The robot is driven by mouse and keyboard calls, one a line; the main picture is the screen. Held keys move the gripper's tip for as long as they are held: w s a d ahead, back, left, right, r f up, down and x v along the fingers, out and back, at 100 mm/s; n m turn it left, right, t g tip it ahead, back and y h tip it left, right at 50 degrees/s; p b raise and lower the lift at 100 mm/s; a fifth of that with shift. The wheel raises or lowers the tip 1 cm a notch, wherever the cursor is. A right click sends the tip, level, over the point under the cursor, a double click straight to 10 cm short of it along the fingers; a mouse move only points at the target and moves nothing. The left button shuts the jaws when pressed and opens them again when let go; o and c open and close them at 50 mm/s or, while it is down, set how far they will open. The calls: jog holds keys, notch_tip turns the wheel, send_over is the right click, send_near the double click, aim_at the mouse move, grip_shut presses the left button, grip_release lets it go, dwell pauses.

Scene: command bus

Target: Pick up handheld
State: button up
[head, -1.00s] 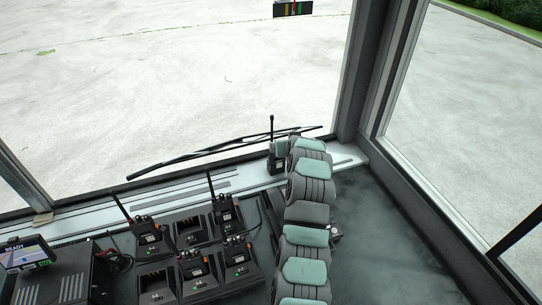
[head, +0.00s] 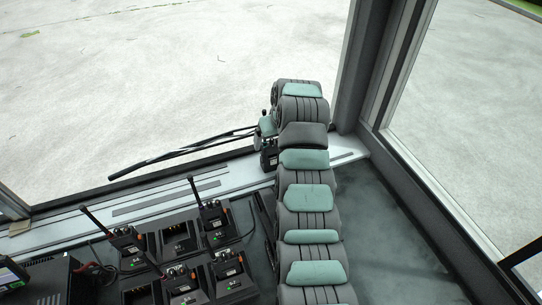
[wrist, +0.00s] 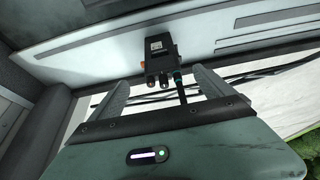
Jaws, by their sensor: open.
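A black handheld radio (head: 270,157) stands upright on the window sill, just left of my arm. In the wrist view the handheld (wrist: 157,46) shows with its label, knobs and antenna, which points back toward my gripper. My gripper (wrist: 160,78) is open, with one finger on each side of the handheld's knob end and antenna. There is a gap on both sides, and nothing is held. In the head view my gripper (head: 265,123) is just above the handheld, partly hidden by my arm.
Several other handhelds (head: 212,220) stand in black chargers on the desk at lower left. The pale sill (head: 130,206) runs below the windscreen. A wiper (head: 180,152) lies beyond the glass. A window post (head: 352,75) rises close right of my arm. The dark floor at right is clear.

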aim_at(273, 146)
jog(key=x, duration=0.1)
jog(key=p+x, duration=0.1)
jog(key=x, duration=0.2)
jog(key=shift+s+a+f, duration=0.1)
jog(key=shift+s+f, duration=0.05)
jog(key=shift+s, duration=0.15)
jog(key=shift+w+a+f+p, duration=0.1)
jog(key=shift+w+f+p, duration=0.25)
jog(key=shift+f, duration=0.25)
